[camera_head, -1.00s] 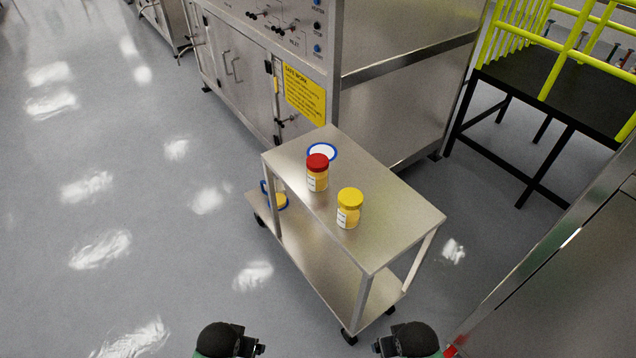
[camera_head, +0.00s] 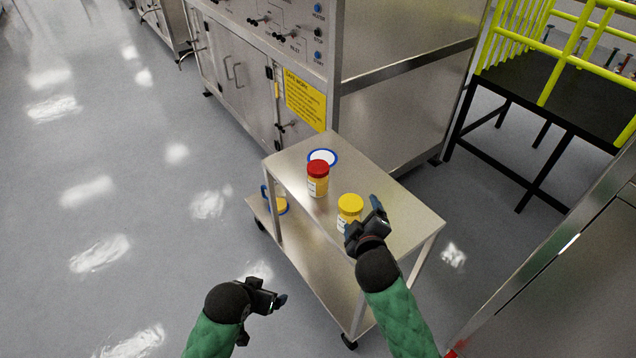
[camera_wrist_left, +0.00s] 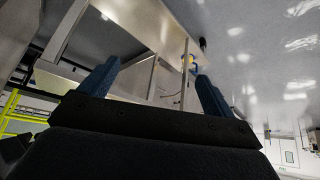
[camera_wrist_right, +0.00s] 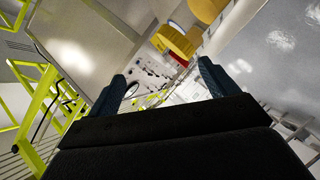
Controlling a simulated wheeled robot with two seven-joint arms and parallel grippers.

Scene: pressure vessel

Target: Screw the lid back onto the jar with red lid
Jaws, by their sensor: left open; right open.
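The jar with the red lid (camera_head: 318,180) stands upright on the cart's top shelf, its lid seated on top. A jar with a yellow lid (camera_head: 349,209) stands nearer on the same shelf, partly hidden by my right gripper. My right gripper (camera_head: 366,226) is open and empty, close to the yellow-lidded jar; I cannot tell if they touch. The yellow lid (camera_wrist_right: 175,42) shows large in the right wrist view, beyond the fingers. My left gripper (camera_head: 279,300) is open and empty, in front of the cart's left side; its spread fingers show in the left wrist view (camera_wrist_left: 155,85).
A blue-rimmed white disc (camera_head: 323,157) lies behind the red-lidded jar. A blue-rimmed item (camera_head: 277,205) sits on the cart's lower shelf. A steel cabinet (camera_head: 300,60) stands behind the cart (camera_head: 408,222). The top shelf's right side is mostly clear.

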